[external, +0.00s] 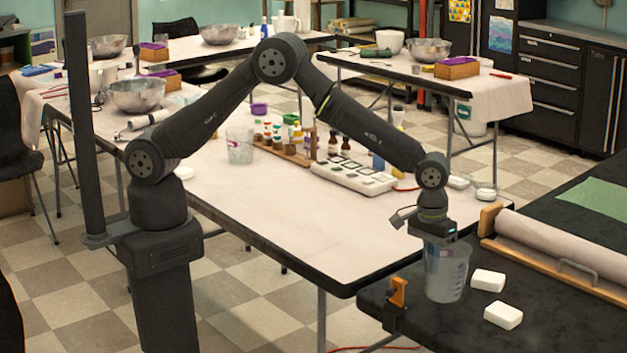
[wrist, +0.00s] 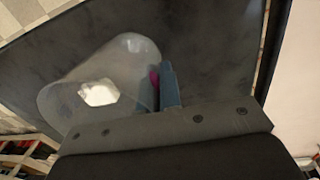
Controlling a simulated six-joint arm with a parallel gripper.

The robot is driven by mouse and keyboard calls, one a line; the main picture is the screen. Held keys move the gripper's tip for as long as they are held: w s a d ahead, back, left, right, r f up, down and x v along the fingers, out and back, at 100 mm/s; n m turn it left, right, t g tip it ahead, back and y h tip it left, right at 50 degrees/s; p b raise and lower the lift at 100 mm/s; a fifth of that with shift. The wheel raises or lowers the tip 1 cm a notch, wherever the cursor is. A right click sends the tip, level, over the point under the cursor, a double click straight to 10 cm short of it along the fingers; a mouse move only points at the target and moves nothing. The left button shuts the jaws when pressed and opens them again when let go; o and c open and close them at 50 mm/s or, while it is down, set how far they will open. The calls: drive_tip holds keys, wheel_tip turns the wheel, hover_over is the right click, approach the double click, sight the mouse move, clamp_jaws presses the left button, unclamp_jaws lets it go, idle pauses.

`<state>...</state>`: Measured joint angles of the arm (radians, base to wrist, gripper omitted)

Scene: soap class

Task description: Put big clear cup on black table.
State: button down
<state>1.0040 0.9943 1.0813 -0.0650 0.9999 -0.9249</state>
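The big clear cup (external: 447,275) is upright over the front part of the black table (external: 405,318), below my gripper (external: 437,242). I cannot tell whether its base touches the tabletop. In the wrist view the clear cup (wrist: 62,100) lies left of the blue fingers of my gripper (wrist: 160,75). The fingers are close together at the cup's wall, with a pink mark between them, and appear shut on it. A white block shows through the cup. The black table (wrist: 215,50) fills much of that view.
Two white soap blocks (external: 488,280) (external: 503,315) lie right of the cup. A paper roll on a wooden holder (external: 555,250) is behind them. An orange clamp (external: 398,291) grips the table edge at left. Another clear cup (external: 240,150) stands on the white table (external: 290,225).

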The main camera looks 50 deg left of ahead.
drive_tip(key=shift+w+f, duration=0.1)
drive_tip(key=shift+f, duration=1.95)
drive_tip(key=c, duration=1.6)
unclamp_jaws()
drive_tip(key=shift+f, duration=0.1)
drive_tip(key=shift+c, duration=0.2)
wheel_tip(320, 180, up, 12)
drive_tip(key=a, duration=0.1)
